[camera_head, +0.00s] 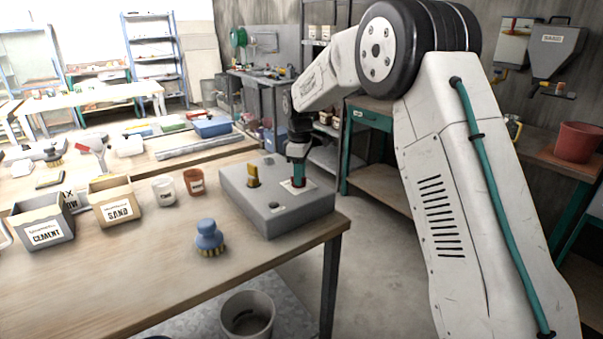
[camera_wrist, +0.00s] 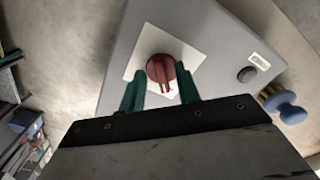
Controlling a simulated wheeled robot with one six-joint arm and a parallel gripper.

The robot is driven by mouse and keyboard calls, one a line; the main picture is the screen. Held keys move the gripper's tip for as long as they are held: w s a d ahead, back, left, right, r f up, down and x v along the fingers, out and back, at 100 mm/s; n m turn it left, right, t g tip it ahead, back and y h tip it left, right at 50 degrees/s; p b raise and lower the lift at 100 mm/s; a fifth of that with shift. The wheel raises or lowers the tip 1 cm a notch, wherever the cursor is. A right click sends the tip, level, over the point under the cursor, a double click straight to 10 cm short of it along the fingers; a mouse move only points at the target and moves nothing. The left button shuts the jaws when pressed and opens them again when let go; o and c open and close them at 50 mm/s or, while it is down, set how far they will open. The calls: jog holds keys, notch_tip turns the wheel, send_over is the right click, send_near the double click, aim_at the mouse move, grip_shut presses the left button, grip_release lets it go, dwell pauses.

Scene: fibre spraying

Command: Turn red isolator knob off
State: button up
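The red isolator knob (camera_wrist: 159,68) sits on a white square plate (camera_wrist: 148,42) on top of a grey box (camera_head: 283,218). In the wrist view, its raised grip runs roughly up and down in the picture, and a small red mark shows on the plate beside it. In the head view, the knob (camera_head: 298,183) is partly hidden by my gripper. My gripper (camera_wrist: 160,78) points down over the knob, with one green finger on each side of it. The fingers are apart, wider than the knob's grip. I cannot tell whether they touch its rim.
A yellow handle (camera_head: 253,176) stands on the same box, left of the knob. A blue-handled brush (camera_head: 209,237), two cups and the sand (camera_head: 119,207) and cement (camera_head: 42,231) boxes stand on the table. A bucket (camera_head: 247,317) stands below the table edge.

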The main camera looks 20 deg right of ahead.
notch_tip(320, 180, up, 8)
jog(key=shift+f, duration=0.1)
dwell(0.4)
jog(key=shift+m, duration=0.3)
jog(key=s+f+m, duration=0.2)
jog(key=s, duration=0.1)
jog(key=shift+s+d+f+g, duration=0.1)
jog(key=shift+s+f+g, duration=0.05)
jog(key=shift+f+g, duration=0.25)
jog(key=s, duration=0.1)
jog(key=s+m, duration=0.1)
jog(key=s, duration=0.1)
jog(key=shift+d+r, duration=0.15)
jog(key=s+d+r+m, duration=0.1)
jog(key=s+m, duration=0.1)
jog(key=s, duration=1.2)
jog(key=s+d+r+m+t, duration=0.1)
jog(key=s+r+m, duration=0.1)
jog(key=s, duration=1.2)
jog(key=s+r+m+t, duration=0.1)
jog(key=s+m, duration=0.3)
jog(key=s, duration=1)
jog(key=shift+s+d+r, duration=0.15)
jog(key=shift+d+r, duration=0.25)
jog(key=shift+r, duration=0.2)
